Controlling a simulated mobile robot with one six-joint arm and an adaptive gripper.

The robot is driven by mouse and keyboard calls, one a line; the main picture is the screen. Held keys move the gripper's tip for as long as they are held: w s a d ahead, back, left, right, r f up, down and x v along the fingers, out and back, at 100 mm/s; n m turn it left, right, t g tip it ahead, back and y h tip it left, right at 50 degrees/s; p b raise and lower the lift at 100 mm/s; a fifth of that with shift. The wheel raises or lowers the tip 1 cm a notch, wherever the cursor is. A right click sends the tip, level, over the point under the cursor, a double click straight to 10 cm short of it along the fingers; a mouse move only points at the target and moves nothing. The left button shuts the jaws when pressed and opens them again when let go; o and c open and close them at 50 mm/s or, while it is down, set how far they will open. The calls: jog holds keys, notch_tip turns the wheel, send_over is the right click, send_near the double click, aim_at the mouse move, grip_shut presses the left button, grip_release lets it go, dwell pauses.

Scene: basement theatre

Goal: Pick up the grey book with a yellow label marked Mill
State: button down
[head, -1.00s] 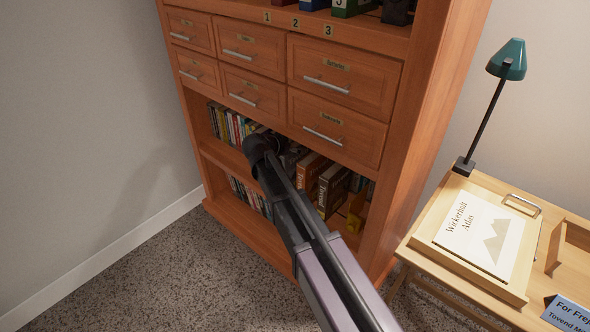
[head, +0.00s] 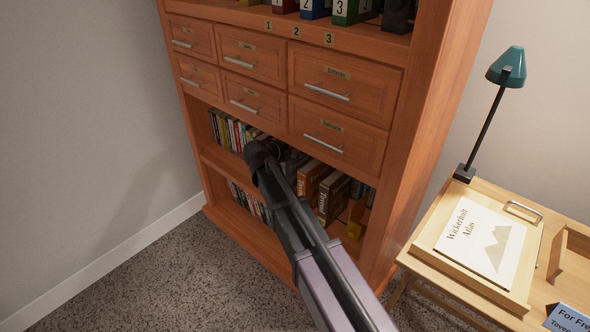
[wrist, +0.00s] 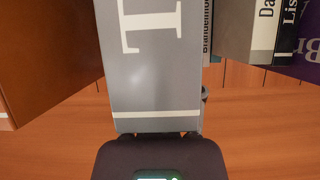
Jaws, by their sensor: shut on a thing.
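A grey book (wrist: 155,80) fills the middle of the wrist view, with a large white letter and a pale stripe near its lower end. No yellow label or the name Mill is readable on the part that shows. My gripper (wrist: 158,134) is shut on this grey book at its lower end. One dark fingertip shows at the book's right side; the other is hidden. In the head view my arm reaches into the open shelf below the drawers and hides most of the grip.
The wooden bookcase (head: 345,105) has drawers above the shelf. Brown books (head: 331,197) stand right of my arm, colourful books (head: 232,132) left. An orange-brown panel or book (wrist: 45,50) is close on the left in the wrist view. A side table (head: 420,240) stands right.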

jog(key=shift+r, duration=0.15)
jog(key=shift+a+r+p, duration=0.1)
jog(key=shift+r+p, duration=0.55)
jog(key=shift+p, duration=0.15)
jog(key=s+a, duration=1.1)
jog(key=s, duration=0.3)
jog(key=shift+s+f, duration=0.1)
dwell(0.4)
